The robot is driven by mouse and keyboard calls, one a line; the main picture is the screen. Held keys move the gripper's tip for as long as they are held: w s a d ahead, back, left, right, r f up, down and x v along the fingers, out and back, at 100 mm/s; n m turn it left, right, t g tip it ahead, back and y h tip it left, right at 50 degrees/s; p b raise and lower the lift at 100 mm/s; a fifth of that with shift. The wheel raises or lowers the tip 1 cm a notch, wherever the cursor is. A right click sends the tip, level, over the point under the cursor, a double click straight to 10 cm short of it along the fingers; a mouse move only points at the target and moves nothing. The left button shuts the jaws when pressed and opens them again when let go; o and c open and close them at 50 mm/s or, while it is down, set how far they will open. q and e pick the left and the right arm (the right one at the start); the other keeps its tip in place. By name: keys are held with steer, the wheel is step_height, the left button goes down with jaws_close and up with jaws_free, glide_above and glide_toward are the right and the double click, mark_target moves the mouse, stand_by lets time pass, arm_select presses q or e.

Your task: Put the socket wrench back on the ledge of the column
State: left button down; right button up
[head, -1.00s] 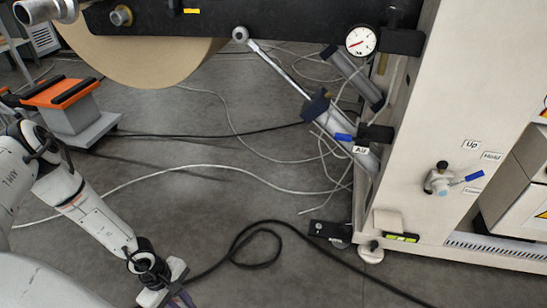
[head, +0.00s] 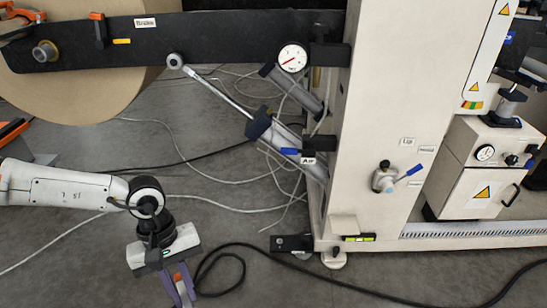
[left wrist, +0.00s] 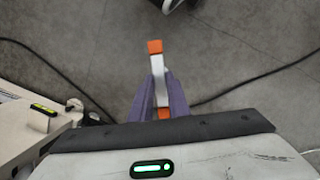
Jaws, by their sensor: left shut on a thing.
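My left gripper (head: 181,289) points down over the grey floor at the bottom of the head view. Its purple fingers are shut on a pale bar with orange ends, which I take to be the socket wrench (left wrist: 157,62). In the left wrist view the bar sticks out past the fingertips. In the head view only a little orange shows between the fingers. The pale column (head: 372,130) stands to the right of the gripper, well apart from it. A beige block (head: 343,225) juts out low on the column; I cannot tell whether it is the ledge. My right gripper is out of view.
A black beam (head: 225,38) with a kraft roll (head: 75,95) spans the top left. A cylinder (head: 285,140) and gauge (head: 292,57) hang beside the column. A blue-handled valve (head: 385,178) sticks out of its face. A black cable (head: 300,268) and hoses lie on the floor.

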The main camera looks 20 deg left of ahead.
arm_select(q)
steer(key=w+d+r+m+y, duration=0.1)
steer(key=w+d+r+m, duration=0.3)
steer(key=r, duration=0.5)
steer(key=w+d+r+m+y, duration=0.1)
steer(key=w+d+r+m, duration=0.2)
steer(key=r, duration=0.6)
steer(key=shift+w+d+r+m+g, duration=0.15)
steer(key=shift+w+d+m+g, duration=0.25)
steer(key=shift+w+m, duration=0.55)
steer(key=shift+s, duration=0.1)
